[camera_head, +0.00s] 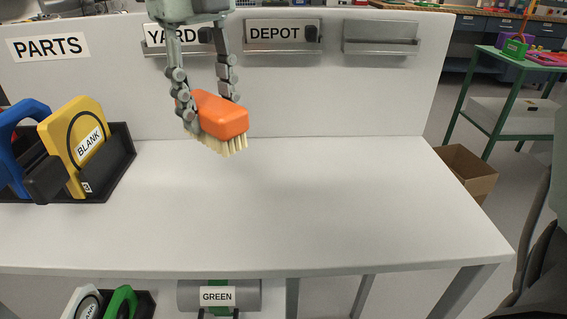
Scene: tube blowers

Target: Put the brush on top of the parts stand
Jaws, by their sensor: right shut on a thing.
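My right gripper (213,108) reaches down from the top of the head view. It is shut on an orange brush (222,113) with pale bristles pointing down. The brush is held above the white table (290,205), in front of the back panel. At the left, below the PARTS sign (48,46), a black stand (121,160) holds a blue piece (18,122) and a yellow BLANK piece (75,140). The brush is to the right of this stand and apart from it. My left gripper is not in view.
Signs YARD (170,36) and DEPOT (275,33) are on the panel, beside an empty metal holder (380,42). The table's middle and right are clear. A cardboard box (465,172) and a green-framed cart (490,105) stand beyond its right edge.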

